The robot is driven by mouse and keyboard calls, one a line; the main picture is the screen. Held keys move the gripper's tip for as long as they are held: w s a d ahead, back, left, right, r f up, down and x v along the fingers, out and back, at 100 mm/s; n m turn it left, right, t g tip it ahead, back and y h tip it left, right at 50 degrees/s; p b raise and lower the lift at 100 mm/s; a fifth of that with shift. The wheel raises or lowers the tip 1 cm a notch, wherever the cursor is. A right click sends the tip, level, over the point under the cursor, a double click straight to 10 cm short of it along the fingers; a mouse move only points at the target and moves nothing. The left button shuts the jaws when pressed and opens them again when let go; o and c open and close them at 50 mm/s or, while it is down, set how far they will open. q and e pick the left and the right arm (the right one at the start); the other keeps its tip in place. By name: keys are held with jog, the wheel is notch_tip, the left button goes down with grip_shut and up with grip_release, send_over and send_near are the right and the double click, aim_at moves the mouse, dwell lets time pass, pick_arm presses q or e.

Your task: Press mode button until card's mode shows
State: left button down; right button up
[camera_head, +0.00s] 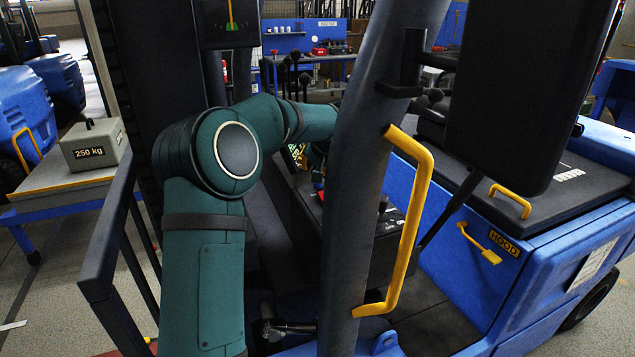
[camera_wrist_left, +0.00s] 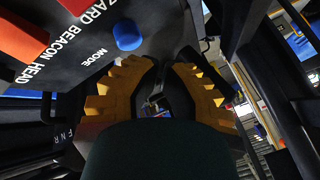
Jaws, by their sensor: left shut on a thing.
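In the left wrist view, the blue mode button (camera_wrist_left: 127,35) stands on a dark panel (camera_wrist_left: 95,35) beside the word MODE. My left gripper (camera_wrist_left: 165,72) has yellow toothed fingers just below and right of the button. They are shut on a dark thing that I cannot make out. I cannot tell whether a fingertip touches the button. In the head view, my green left arm reaches into the truck's cab, and the left gripper (camera_head: 299,156) is partly hidden behind the dark pillar. I cannot make out the card. My right gripper is not in view.
A red control (camera_wrist_left: 22,38) sits on the panel near HAZARD, BEACON and HEAD lettering. The dark pillar (camera_head: 365,130) with a yellow handrail (camera_head: 415,205) stands close to my arm. Black levers (camera_head: 295,80) rise behind it. A 250 kg weight (camera_head: 94,145) rests on a cart at left.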

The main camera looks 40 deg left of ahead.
pick_arm(q)
jog(key=shift+f, duration=0.1)
dwell(0.4)
jog(key=shift+f+b, duration=0.35)
jog(key=shift+b, duration=0.1)
jog(key=shift+f+b, duration=0.75)
jog(key=shift+f, duration=0.15)
dwell(0.9)
jog(key=shift+r, duration=0.1)
jog(key=shift+r+p, duration=0.9)
jog(key=shift+r, duration=0.35)
jog(key=shift+r+p, duration=1.7)
jog(key=shift+r, duration=0.8)
